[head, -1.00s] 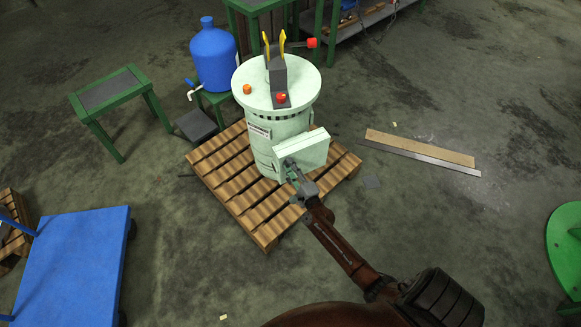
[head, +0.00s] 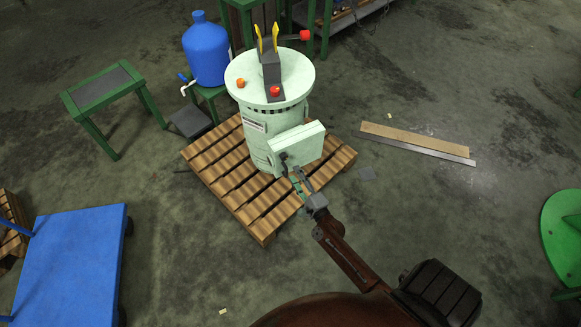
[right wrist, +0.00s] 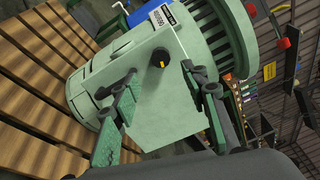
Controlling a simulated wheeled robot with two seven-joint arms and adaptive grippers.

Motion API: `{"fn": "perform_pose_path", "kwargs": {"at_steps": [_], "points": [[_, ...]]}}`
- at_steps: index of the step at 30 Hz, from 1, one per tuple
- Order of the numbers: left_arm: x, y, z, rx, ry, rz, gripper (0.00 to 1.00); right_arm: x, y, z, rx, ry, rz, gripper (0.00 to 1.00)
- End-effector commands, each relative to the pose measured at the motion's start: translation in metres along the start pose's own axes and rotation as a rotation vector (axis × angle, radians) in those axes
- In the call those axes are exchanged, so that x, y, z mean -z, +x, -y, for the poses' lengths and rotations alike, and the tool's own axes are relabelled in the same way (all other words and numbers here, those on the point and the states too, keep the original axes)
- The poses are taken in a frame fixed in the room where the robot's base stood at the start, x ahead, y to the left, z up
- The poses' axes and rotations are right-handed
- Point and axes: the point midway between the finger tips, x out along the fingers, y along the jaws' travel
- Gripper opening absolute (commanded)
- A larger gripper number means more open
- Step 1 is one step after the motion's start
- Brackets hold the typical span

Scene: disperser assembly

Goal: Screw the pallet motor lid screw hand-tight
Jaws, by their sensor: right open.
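The pale green motor (head: 272,140) stands upright on a wooden pallet (head: 225,185). Its box-like lid (head: 305,143) sticks out at the front right. The lid screw, a black knob with a yellow mark (right wrist: 160,58), sits on the lid face in the right wrist view; it is small and dark in the head view (head: 284,156). My right gripper (head: 297,180) is open and empty, in front of the lid and apart from the screw. In the right wrist view its green-padded fingers stand left and right with the screw framed between them, farther off. My left gripper is out of view.
A blue bottle (head: 206,52) on a green stand and a green table (head: 100,90) are behind left. A blue cart (head: 70,265) stands at left. Planks (head: 415,142) lie on the floor at right. Floor right of the pallet is mostly clear.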

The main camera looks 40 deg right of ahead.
Motion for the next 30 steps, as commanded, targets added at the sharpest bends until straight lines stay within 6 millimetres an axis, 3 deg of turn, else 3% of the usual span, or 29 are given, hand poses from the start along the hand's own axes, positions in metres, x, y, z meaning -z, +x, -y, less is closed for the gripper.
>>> {"fn": "perform_pose_path", "kwargs": {"at_steps": [3, 7, 26, 30], "points": [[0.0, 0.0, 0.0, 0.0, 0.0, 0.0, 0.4, 0.001, -0.018, 0.0, 0.0, -0.001, -0.001, 0.41], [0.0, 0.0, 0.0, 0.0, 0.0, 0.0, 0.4, 0.0, -0.027, 0.0, 0.001, 0.001, 0.001, 0.41], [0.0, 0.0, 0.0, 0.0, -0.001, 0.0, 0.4, -0.001, -0.03, -0.001, -0.001, -0.002, 0.001, 0.41], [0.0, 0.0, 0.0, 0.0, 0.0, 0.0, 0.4, -0.008, -0.042, -0.022, -0.072, -0.094, 0.04, 0.41]]}}
